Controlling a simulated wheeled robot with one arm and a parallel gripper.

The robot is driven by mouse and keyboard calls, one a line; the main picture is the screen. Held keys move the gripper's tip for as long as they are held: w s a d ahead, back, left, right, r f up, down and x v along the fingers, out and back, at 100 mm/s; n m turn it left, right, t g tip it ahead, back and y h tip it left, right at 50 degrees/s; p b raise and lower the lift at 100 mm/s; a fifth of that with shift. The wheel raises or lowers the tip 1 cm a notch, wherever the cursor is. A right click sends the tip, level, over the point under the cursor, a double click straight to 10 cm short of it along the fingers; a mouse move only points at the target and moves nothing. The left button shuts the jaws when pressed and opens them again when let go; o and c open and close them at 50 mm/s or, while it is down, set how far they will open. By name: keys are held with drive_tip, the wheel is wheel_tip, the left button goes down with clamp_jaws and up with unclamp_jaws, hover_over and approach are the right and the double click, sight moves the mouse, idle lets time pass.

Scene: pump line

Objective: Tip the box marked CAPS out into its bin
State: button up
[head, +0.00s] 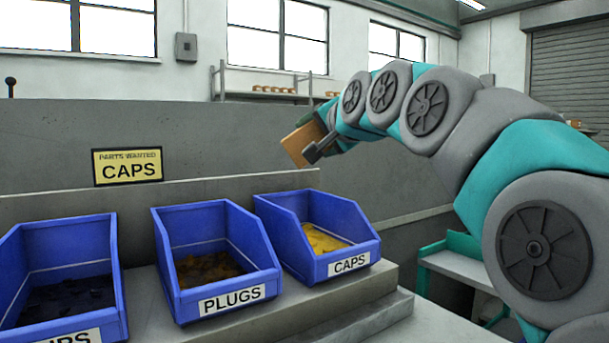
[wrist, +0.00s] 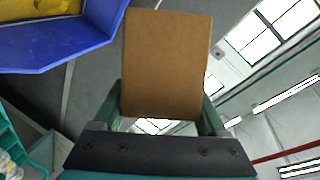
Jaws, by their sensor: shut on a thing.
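My gripper (head: 318,147) is shut on a brown cardboard box (head: 299,143) and holds it tilted in the air, above and behind the CAPS bin. In the wrist view the box (wrist: 167,62) stands between the fingers, and one plain brown face shows. Its marking and its inside are hidden. The blue bin labelled CAPS (head: 349,264) is the rightmost of the row and has yellow pieces (head: 322,240) in it. In the wrist view this bin (wrist: 75,52) is at the upper left, apart from the box.
A blue PLUGS bin (head: 231,299) with brown pieces stands left of the CAPS bin. Another blue bin (head: 118,290) with dark pieces is at the far left, its label cut off. A yellow sign (head: 128,166) reads "PARTS WANTED CAPS". A teal-framed bench (head: 455,262) stands at right.

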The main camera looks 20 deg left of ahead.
drive_tip(key=r+n+h, duration=0.1)
drive_tip(key=n+h, duration=0.1)
drive_tip(key=n, duration=0.1)
drive_tip(key=shift+r+n, duration=0.2)
drive_tip(key=shift+n, duration=0.1)
drive_tip(key=shift+r+n+h, duration=0.1)
drive_tip(key=shift+n+h, duration=0.3)
drive_tip(key=shift+n, duration=0.1)
